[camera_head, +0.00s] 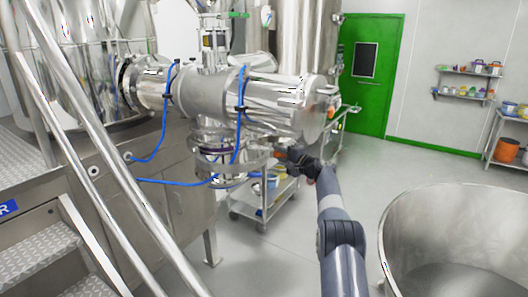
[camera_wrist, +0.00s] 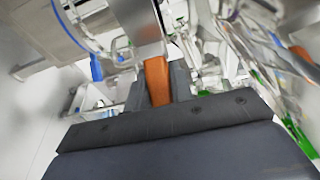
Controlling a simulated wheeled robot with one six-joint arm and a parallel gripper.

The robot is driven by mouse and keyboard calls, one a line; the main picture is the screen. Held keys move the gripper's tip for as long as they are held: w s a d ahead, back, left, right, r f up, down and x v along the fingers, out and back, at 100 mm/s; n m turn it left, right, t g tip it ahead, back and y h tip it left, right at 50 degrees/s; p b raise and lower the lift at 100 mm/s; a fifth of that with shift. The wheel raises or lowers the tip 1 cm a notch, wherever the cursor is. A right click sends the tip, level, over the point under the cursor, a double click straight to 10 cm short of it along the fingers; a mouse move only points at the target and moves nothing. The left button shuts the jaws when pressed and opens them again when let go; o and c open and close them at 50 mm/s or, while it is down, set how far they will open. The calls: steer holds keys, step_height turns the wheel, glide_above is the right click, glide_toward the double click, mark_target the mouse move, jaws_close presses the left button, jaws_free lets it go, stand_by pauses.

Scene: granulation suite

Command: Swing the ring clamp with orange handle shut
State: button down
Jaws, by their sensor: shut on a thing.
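The orange handle (camera_wrist: 157,80) of the ring clamp stands between the two fingers of my gripper (camera_wrist: 160,88) in the wrist view, and the fingers are shut on it. In the head view my gripper (camera_head: 298,160) is just right of the ring clamp (camera_head: 225,160), a shiny metal band around the lower outlet under the horizontal steel body. The handle cannot be made out there, as my gripper covers that spot. I cannot tell from these views how far the ring stands open.
The steel cylinder (camera_head: 270,100) lies just above my gripper. Blue hoses (camera_head: 165,125) hang at the left. A wheeled cart (camera_head: 265,198) stands behind, and a large steel bowl (camera_head: 455,215) is at the right. Open floor lies between bowl and cart.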

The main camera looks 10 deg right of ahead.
steer(key=shift+a, duration=0.15)
steer(key=c, duration=1.2)
jaws_free()
steer(key=shift+c, duration=0.2)
steer(key=shift+s, duration=0.1)
steer(key=shift+b+v, duration=0.9)
steer(key=shift+b, duration=0.05)
steer(key=b+v, duration=0.4)
steer(key=v, duration=0.5)
steer(key=shift+b, duration=0.35)
steer(key=shift+c, duration=0.3)
